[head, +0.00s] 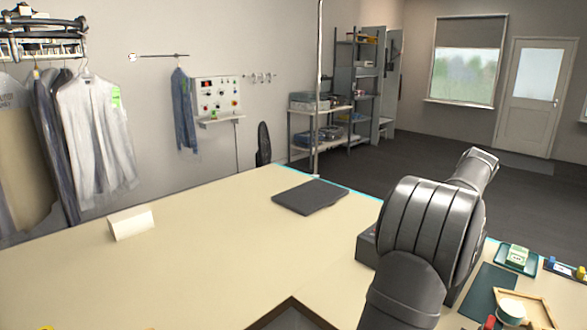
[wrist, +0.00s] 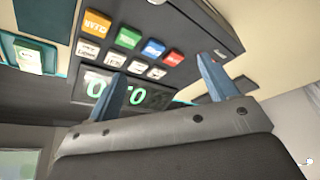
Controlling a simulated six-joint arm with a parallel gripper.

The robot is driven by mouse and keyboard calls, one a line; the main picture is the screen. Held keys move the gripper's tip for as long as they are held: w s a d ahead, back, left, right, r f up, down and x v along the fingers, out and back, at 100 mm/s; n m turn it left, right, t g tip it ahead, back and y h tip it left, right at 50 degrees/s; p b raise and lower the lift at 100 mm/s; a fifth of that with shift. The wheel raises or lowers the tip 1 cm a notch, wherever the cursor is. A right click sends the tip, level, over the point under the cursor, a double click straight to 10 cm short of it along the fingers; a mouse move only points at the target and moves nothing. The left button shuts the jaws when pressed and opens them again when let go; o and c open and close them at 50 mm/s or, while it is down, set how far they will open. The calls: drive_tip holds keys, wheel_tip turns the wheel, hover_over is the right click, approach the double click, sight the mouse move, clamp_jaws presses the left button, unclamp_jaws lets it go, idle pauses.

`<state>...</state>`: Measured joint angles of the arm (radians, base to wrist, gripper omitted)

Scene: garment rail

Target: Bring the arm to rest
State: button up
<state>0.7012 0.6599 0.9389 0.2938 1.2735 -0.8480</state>
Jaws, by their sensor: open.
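My arm (head: 432,225) stands at the right of the head view as large dark grey links, with its upper part reaching up and right. The fingers of my gripper cannot be made out there. In the wrist view my gripper (wrist: 163,68) shows two blue fingers spread apart with nothing held between them. Beyond the fingers is a dark console (wrist: 55,82) with orange, green, blue and red buttons, several white buttons and a green lit display. The left finger covers part of the display. Whether the fingers touch the console cannot be told.
The cream table (head: 200,250) is mostly clear, with a pale block (head: 130,223) and a dark flat pad (head: 310,196). A green tray (head: 516,258) and a wooden tray (head: 540,312) lie right of my arm. Hanging garments (head: 98,135) are at left. A thin pole (head: 319,90) rises behind the table.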

drive_tip(key=w+a+n+y, duration=0.1)
drive_tip(key=w+a+n, duration=0.1)
drive_tip(key=w+a, duration=0.7)
drive_tip(key=a, duration=0.3)
